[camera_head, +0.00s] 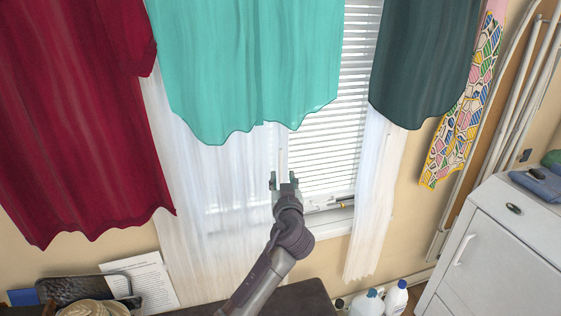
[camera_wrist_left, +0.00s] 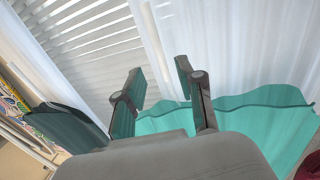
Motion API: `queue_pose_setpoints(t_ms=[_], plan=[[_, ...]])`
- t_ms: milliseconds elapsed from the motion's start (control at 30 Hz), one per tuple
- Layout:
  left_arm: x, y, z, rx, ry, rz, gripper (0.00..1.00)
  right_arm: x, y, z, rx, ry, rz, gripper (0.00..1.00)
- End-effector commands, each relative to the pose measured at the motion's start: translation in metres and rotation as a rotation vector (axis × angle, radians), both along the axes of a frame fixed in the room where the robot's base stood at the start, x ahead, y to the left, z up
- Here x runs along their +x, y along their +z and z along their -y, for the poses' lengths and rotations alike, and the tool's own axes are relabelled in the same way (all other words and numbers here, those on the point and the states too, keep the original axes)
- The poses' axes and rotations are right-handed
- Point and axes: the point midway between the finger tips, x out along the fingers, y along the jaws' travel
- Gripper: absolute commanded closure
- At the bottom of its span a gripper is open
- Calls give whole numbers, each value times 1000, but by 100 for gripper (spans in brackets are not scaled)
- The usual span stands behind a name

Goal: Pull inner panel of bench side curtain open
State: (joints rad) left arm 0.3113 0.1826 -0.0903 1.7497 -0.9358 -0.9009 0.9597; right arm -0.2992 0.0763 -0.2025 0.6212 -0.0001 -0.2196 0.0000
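A long sheer white curtain panel (camera_head: 215,190) hangs left of the window blinds (camera_head: 325,130). A narrower sheer white panel (camera_head: 375,200) hangs on the right side. My left gripper (camera_head: 284,181) is at the left panel's inner edge, beside the blinds. In the left wrist view, my left gripper (camera_wrist_left: 158,73) is open with its two fingers apart. The edge of the sheer panel (camera_wrist_left: 230,45) shows between and beyond the fingertips, with the blinds to its left. I cannot tell whether the fingers touch the fabric. My right gripper is not in view.
A teal cloth (camera_head: 245,65) hangs above my left gripper, a dark red one (camera_head: 75,120) at left and a dark green one (camera_head: 420,60) at right. A white cabinet (camera_head: 500,250) stands at right, with bottles (camera_head: 395,298) beside it. A dark surface (camera_head: 300,300) lies below.

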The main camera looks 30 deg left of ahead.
Motion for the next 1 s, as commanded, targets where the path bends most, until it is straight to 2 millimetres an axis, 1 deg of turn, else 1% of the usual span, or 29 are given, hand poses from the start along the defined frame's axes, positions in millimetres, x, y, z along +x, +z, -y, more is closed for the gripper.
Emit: queue_pose_setpoints(t_ms=[33, 200, 400, 567, 833, 1000], plan=[[10, 4, -8, 5, 1, -2, 62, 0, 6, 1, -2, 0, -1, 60], [37, 3, -30, 2, 1, -3, 62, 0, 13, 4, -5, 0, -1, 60], [58, 1, -45, 1, -1, -2, 62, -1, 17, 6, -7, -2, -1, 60], [65, 0, -51, 0, 0, -1, 62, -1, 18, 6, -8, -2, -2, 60], [65, -1, -52, -1, 0, -2, 62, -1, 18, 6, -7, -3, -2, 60], [65, -1, -51, 0, -1, -2, 90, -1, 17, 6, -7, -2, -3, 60]])
